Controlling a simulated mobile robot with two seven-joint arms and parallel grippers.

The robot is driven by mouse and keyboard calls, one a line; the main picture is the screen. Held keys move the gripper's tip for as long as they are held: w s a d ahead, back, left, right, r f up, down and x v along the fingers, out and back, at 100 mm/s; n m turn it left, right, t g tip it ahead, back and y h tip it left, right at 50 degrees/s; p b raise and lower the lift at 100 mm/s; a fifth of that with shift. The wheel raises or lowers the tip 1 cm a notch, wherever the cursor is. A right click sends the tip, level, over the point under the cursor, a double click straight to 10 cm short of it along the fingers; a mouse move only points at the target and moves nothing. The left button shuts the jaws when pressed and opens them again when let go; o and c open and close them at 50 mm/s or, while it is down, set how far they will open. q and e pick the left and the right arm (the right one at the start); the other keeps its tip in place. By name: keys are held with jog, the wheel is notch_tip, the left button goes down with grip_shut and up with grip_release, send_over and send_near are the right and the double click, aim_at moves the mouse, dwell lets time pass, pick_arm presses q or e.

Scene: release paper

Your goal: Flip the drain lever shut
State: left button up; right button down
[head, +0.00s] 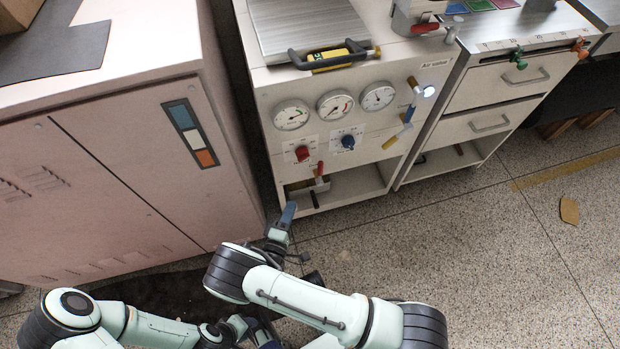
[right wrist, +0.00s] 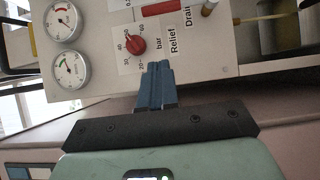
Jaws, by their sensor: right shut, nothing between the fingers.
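The drain lever (head: 320,170) is a small red handle low on the front of the gauge cabinet, below the knobs. Its red handle stands roughly upright in the head view. In the right wrist view, the "Drain" label and part of a red handle (right wrist: 184,4) with a brass-coloured fitting show at the top edge, partly cut off. My right gripper (head: 288,212) is shut and empty, its blue fingers below and left of the lever, apart from it. The fingers (right wrist: 158,78) point toward the panel near the "Relief" label. My left gripper (head: 264,334) is low in the head view, mostly hidden behind my right arm.
The gauge cabinet carries several dials, a red relief knob (head: 302,153), a blue knob (head: 348,142) and a yellow-handled lever (head: 398,135). An open shelf (head: 350,188) lies below. A pink cabinet (head: 120,170) stands close on the left. The floor on the right is mostly free.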

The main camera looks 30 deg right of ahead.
aim_at(320, 173)
pick_arm(q)
jog(key=shift+w+a+f, duration=0.15)
jog(key=shift+w+f, duration=0.2)
jog(key=shift+w, duration=0.05)
pick_arm(e)
jog(key=s+d+x, duration=0.2)
jog(key=x, duration=1.1)
